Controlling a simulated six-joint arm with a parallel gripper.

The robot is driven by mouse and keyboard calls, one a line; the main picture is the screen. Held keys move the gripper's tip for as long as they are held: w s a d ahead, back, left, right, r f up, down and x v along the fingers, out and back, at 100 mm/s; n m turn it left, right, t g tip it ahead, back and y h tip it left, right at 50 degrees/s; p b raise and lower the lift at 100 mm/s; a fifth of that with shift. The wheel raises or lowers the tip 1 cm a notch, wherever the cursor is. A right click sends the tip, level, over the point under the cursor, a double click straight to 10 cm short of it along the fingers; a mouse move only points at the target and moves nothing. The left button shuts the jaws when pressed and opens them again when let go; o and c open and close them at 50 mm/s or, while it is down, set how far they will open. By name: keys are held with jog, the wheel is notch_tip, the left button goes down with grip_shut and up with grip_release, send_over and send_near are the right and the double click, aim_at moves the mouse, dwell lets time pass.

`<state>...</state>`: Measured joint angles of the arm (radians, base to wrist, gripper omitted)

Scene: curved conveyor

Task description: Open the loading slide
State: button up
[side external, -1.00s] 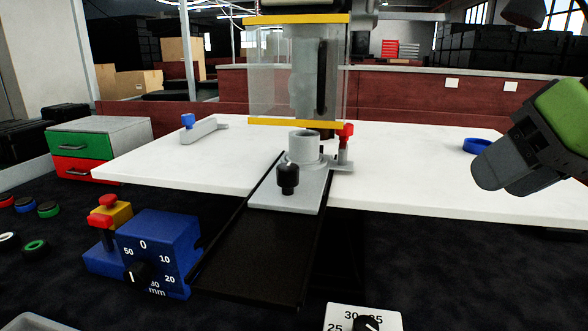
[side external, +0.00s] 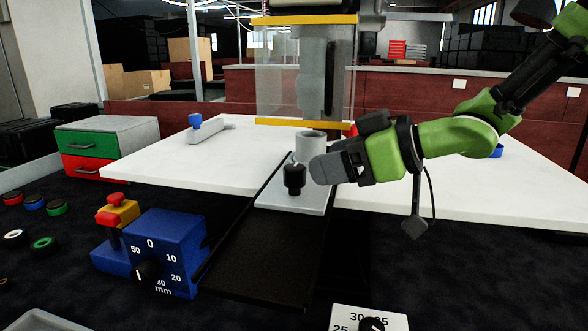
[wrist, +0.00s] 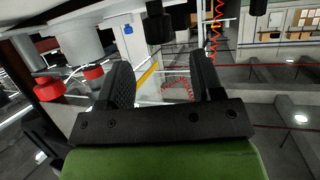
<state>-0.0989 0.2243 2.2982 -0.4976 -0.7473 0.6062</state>
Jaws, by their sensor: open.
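The loading slide is a light grey plate (side external: 298,206) on a dark track, with a black knob (side external: 293,178) standing on its front part and a grey cylindrical cup (side external: 312,145) behind the knob. My gripper (side external: 322,169) reaches in from the right, just right of the knob, and overlaps the slide's right side in the picture. I cannot tell whether it touches the knob. In the wrist view, my gripper (wrist: 163,82) has its two black fingers apart with nothing between them. A red-tipped lever (side external: 351,130) behind my wrist is mostly hidden.
A clear guard (side external: 275,70) with yellow edges stands over the cup. The white tabletop (side external: 150,172) spreads to both sides. A blue dial box (side external: 172,250) with red and yellow controls stands front left. A blue-tipped lever (side external: 196,121) lies back left.

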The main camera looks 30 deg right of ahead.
aim_at(303, 168)
jog(key=x, duration=0.7)
